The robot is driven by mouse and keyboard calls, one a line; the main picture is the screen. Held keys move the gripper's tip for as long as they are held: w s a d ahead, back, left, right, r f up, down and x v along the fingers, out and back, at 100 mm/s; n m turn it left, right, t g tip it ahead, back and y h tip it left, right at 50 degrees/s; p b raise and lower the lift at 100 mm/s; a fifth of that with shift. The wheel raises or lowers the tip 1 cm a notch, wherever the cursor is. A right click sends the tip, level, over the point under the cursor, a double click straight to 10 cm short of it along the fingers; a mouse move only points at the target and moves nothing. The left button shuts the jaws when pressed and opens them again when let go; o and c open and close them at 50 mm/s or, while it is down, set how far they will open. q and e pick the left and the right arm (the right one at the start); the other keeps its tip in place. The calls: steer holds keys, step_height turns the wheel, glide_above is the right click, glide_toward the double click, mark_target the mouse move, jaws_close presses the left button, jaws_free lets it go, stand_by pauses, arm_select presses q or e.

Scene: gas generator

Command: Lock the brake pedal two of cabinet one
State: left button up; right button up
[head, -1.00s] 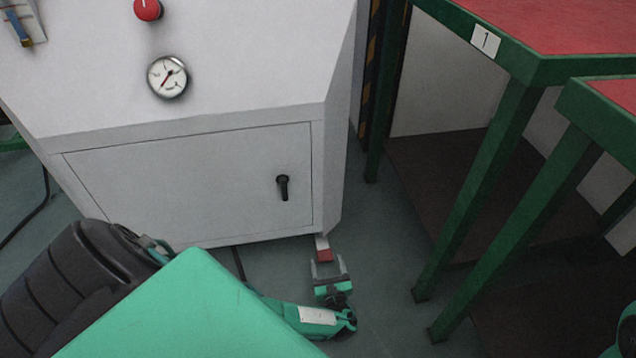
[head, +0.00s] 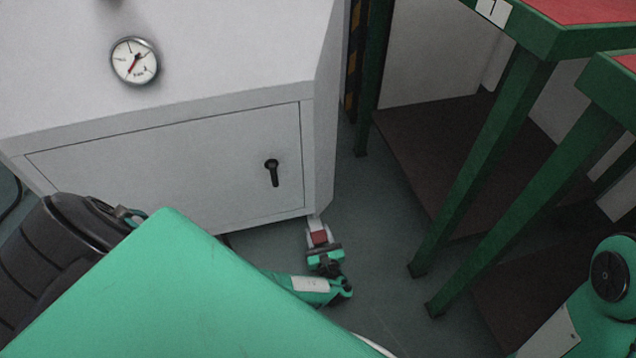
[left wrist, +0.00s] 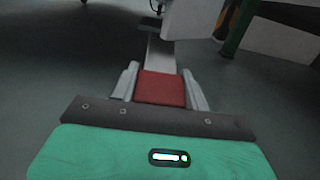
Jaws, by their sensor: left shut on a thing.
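The brake pedal (head: 318,237) is a red block on a grey metal bar, low by the front right corner of the white cabinet (head: 200,170). In the left wrist view the red pedal (left wrist: 161,89) sits at the end of its grey bar, between my two finger pieces. My left gripper (head: 319,242) is down near the floor, shut on the red pedal, with a finger on each side of it. My right gripper is not in view; only part of my right arm shows at the right edge.
The cabinet has a gauge (head: 135,61) and a door with a black handle (head: 272,172). A green-framed table (head: 545,40) with a red top and a number plate stands on the right, its green legs near the floor space. Grey floor is clear between them.

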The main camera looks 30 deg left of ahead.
arm_select(q)
steer(key=c, duration=0.5)
steer(key=shift+w+a+f+b, duration=0.15)
steer(key=shift+f+b, duration=0.25)
steer(key=shift+f, duration=0.25)
steer(key=shift+w+a+f+b, duration=0.15)
steer(key=shift+f+b, duration=0.25)
steer(key=shift+f, duration=0.2)
steer(key=shift+c, duration=0.2)
steer(key=o, duration=1.4)
steer(key=shift+s, duration=0.1)
steer(key=shift+r, duration=0.1)
